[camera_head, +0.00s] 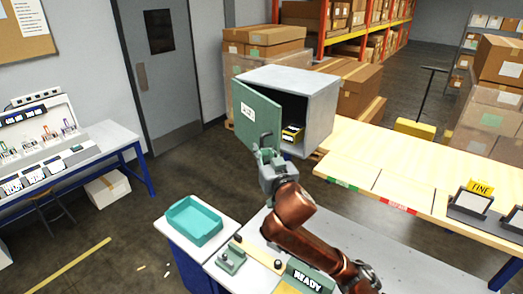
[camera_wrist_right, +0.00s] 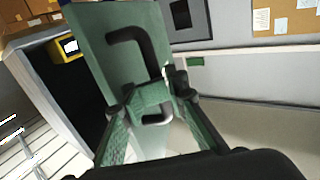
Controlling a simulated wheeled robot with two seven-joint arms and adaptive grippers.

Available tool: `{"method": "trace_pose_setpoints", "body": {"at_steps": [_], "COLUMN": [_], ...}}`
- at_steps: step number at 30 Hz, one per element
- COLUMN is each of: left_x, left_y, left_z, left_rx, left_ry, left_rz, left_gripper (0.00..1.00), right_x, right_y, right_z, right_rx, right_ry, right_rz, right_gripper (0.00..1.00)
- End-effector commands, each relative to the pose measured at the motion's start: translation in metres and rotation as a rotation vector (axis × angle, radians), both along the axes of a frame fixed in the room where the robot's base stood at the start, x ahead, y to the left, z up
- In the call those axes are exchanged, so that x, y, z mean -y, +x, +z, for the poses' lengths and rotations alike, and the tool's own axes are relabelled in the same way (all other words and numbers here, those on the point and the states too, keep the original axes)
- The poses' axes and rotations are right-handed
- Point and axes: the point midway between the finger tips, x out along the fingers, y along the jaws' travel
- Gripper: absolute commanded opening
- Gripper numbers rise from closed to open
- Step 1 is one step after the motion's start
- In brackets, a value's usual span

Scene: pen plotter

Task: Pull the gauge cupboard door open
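The gauge cupboard (camera_head: 318,100) is a grey box at the end of the wooden bench. Its green door (camera_head: 256,115) stands partly open, swung to the left, and shows a dark inside with a yellow and black item (camera_head: 292,133). The dark door handle (camera_head: 264,139) also shows in the right wrist view (camera_wrist_right: 140,38). My right gripper (camera_head: 267,155) is at the lower end of the handle, close to the door face. Its fingertips (camera_wrist_right: 152,92) look apart in the wrist view, but whether they clamp the handle is unclear. My left gripper is not in view.
A wooden bench (camera_head: 380,150) with small stands runs to the right. A teal tray (camera_head: 195,221) sits on a low cabinet at front left. A READY sign (camera_head: 308,279) lies near my right arm. Cardboard boxes (camera_head: 262,40) stand behind the cupboard.

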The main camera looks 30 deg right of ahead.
Motion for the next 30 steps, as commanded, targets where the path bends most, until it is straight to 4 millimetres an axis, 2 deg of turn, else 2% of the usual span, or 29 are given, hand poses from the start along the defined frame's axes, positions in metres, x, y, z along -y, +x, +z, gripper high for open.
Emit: {"method": "trace_pose_setpoints", "body": {"at_steps": [12, 30], "left_x": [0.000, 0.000], "left_y": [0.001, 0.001], "left_z": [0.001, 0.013], "left_rx": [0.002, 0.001], "left_ry": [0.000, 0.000], "left_rz": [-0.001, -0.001], "left_gripper": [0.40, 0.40], "right_x": [-0.001, -0.009], "right_y": [-0.001, -0.040], "right_z": [-0.002, 0.000], "right_rx": [-0.005, -0.002], "right_ry": [0.001, 0.000], "right_rz": [0.000, 0.001], "right_gripper": [0.16, 0.16]}}
